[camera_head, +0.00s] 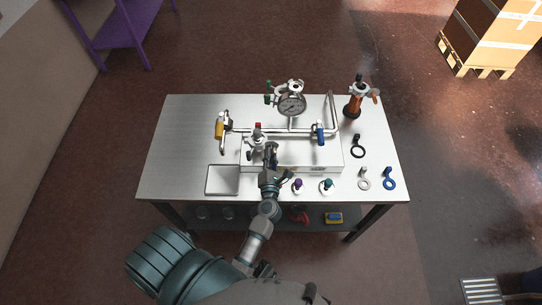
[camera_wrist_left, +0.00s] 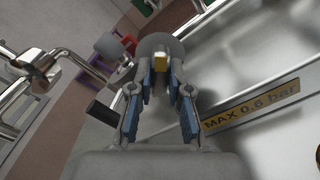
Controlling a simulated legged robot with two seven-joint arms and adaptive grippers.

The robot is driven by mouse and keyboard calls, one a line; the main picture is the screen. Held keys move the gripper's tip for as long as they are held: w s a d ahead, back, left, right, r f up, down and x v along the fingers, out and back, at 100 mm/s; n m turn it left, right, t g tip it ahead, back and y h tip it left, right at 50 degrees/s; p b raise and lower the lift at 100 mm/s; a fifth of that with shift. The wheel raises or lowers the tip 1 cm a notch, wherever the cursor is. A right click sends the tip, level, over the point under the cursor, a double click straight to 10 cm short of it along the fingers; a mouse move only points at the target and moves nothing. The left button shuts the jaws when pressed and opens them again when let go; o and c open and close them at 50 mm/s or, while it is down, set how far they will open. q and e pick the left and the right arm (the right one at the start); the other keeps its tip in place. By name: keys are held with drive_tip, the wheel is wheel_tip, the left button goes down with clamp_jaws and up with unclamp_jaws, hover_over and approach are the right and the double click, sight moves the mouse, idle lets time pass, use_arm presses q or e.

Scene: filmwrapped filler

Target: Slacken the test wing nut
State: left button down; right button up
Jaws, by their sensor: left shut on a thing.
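My left gripper (camera_head: 270,163) reaches over the front of the metal rig (camera_head: 318,156) on the steel table (camera_head: 178,150). In the left wrist view, its blue-padded fingers (camera_wrist_left: 161,78) are closed in on a small brass-coloured piece, seemingly the test wing nut (camera_wrist_left: 161,61). A grey rounded part (camera_wrist_left: 158,43) is behind that piece. The fingers hide most of the nut, and its wings cannot be made out. My right gripper is not in view.
A pressure gauge (camera_head: 292,105) stands at the back, with a yellow handle (camera_head: 220,128) and a blue handle (camera_head: 320,134) on the pipework. A red-capped valve (camera_head: 257,141) is close left of my gripper. A shallow tray (camera_head: 222,192) and several ring-shaped tools lie on the table.

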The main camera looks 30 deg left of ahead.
use_arm(q)
drive_tip(key=n, duration=0.3)
drive_tip(key=shift+s+f+b, duration=0.1)
drive_tip(key=shift+f+b, duration=0.25)
drive_tip(key=shift+f, duration=0.05)
drive_tip(key=shift+n, duration=0.7)
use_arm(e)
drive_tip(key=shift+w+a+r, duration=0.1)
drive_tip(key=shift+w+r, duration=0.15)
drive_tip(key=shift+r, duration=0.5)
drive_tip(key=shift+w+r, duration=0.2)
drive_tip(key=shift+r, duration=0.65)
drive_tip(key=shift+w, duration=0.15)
use_arm(q)
drive_tip(key=c, duration=1.1)
unclamp_jaws()
drive_tip(key=shift+w, duration=0.2)
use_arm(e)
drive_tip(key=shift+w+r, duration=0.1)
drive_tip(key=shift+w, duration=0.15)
use_arm(q)
drive_tip(key=shift+r, duration=0.1)
drive_tip(key=v, duration=1.2)
drive_tip(key=shift+s, duration=0.1)
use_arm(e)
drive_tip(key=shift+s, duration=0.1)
